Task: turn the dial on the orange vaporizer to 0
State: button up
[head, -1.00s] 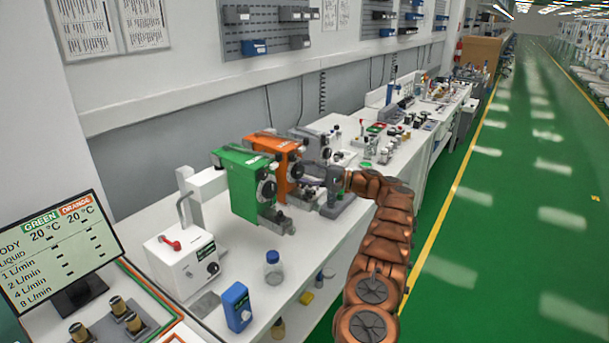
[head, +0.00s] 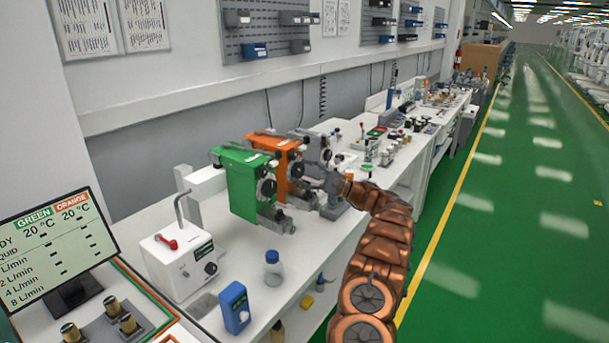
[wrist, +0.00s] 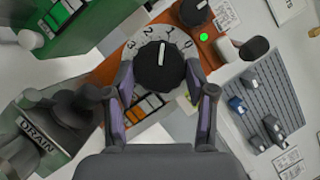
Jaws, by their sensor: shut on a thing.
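The orange vaporizer (head: 282,150) stands on the bench between a green vaporizer (head: 238,180) and a grey one. Its black dial (wrist: 160,66) shows in the wrist view inside a pale scale ring marked 3, 2, 1, 0 from left to right. The dial's white mark points up, between 2 and 1. My gripper (wrist: 160,76) is shut on the dial, one finger on each side. In the head view my gripper (head: 318,178) reaches the vaporizer's front from the right, and it hides part of the dial area.
A green light (wrist: 203,37) and another black knob (wrist: 195,11) sit near the dial. The green vaporizer's drain block (wrist: 35,140) is close to my left finger. A white box (head: 178,262), a jar (head: 272,268) and a blue device (head: 235,307) stand in front on the bench.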

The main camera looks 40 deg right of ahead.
jog(key=o, duration=1.2)
jog(key=shift+f, duration=0.1)
